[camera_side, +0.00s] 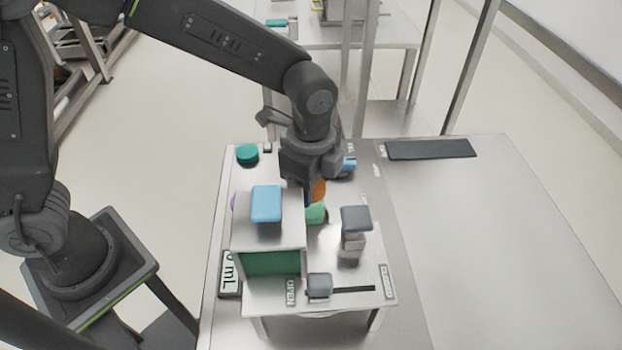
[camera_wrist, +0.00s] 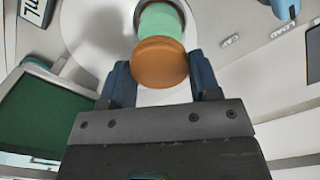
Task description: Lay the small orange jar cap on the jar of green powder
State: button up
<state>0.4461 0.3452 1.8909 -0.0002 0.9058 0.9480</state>
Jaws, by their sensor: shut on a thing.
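The small orange jar cap (camera_side: 319,189) is between the blue fingers of my gripper (camera_side: 308,193), which is shut on it. In the wrist view, the cap (camera_wrist: 160,63) sits between the two fingertips of my gripper (camera_wrist: 159,66). The jar of green powder (camera_side: 316,213) is pale green and stands just below the cap in the side view. In the wrist view, the jar (camera_wrist: 163,22) shows right behind the cap, which overlaps its near end. I cannot tell whether cap and jar touch. The gripper hides part of the cap in the side view.
A box with a dark green front (camera_side: 270,263) and a light blue block (camera_side: 266,204) on top stands left of the jar. A grey-topped post (camera_side: 356,219) stands to the right, a slider knob (camera_side: 319,286) in front. A teal cap (camera_side: 247,153) lies behind. The right table is mostly clear.

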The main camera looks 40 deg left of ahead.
jog(key=shift+f, duration=1)
dwell(1.5)
jog(key=o, duration=1)
jog(key=shift+o, duration=0.3)
jog(key=shift+o, duration=0.8)
jog(key=shift+r, duration=4.05)
